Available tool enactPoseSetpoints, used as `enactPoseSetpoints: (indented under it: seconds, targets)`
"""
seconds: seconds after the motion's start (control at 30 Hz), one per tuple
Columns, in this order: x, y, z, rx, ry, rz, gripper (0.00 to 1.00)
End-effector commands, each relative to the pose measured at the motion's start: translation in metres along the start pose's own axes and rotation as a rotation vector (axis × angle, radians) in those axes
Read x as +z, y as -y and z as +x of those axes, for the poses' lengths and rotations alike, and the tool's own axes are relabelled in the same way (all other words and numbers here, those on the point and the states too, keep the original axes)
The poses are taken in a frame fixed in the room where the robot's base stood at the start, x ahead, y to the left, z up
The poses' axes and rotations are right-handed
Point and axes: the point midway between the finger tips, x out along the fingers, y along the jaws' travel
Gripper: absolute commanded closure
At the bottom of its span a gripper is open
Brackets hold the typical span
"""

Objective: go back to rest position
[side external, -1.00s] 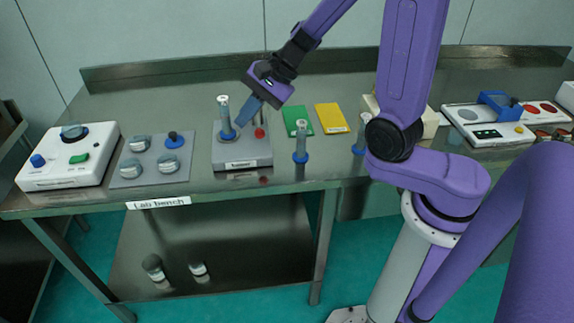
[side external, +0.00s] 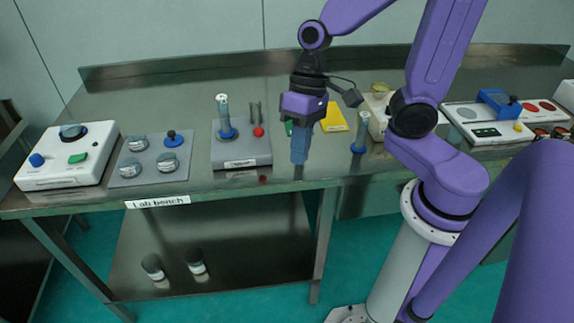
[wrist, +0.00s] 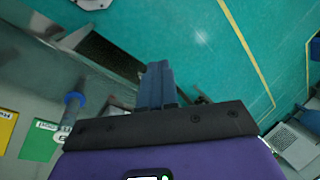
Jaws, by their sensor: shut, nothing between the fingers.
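My gripper (side external: 299,158) hangs pointing down over the front part of the lab bench (side external: 330,165), with its blue fingers shut and empty. In the wrist view the fingers (wrist: 157,85) are together, with the bench edge and the green floor beyond them. In the side view the gripper hides part of the green card (side external: 289,128) and the spot just behind its fingers. It is right of the grey stand (side external: 240,155), which holds a clear tube with a blue base (side external: 226,120).
Left on the bench are a white device (side external: 65,157) and a grey plate with jars (side external: 150,163). Right of my gripper are a yellow card (side external: 335,118), a blue-based tube (side external: 359,135) and a white panel with a blue part (side external: 490,122). Jars (side external: 152,267) sit on the lower shelf.

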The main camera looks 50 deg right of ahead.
Motion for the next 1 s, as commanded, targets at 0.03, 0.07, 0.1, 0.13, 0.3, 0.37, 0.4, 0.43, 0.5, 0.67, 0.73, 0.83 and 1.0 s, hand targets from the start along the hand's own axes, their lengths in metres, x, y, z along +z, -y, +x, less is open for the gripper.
enactPoseSetpoints:
  seconds: [0.03,0.07,0.1,0.13,0.3,0.37,0.4,0.43,0.5,0.67,0.73,0.83,1.0]
  targets:
    - [0.009,-0.002,0.0,0.021,0.011,-0.062,1.0]
    - [0.014,-0.004,0.0,0.034,0.017,-0.098,1.0]
    - [0.02,-0.005,-0.001,0.052,0.025,-0.147,1.0]
    - [0.025,-0.007,-0.001,0.066,0.03,-0.185,1.0]
    - [0.051,-0.017,-0.003,0.141,0.058,-0.392,1.0]
    - [0.06,-0.02,-0.004,0.167,0.064,-0.464,1.0]
    - [0.065,-0.022,-0.004,0.184,0.068,-0.513,1.0]
    - [0.069,-0.024,-0.005,0.197,0.071,-0.55,1.0]
    - [0.079,-0.028,-0.006,0.227,0.078,-0.635,1.0]
    - [0.097,-0.036,-0.01,0.288,0.085,-0.809,1.0]
    - [0.102,-0.038,-0.011,0.308,0.086,-0.867,1.0]
    - [0.108,-0.04,-0.012,0.328,0.085,-0.924,1.0]
    - [0.111,-0.041,-0.013,0.341,0.085,-0.963,1.0]
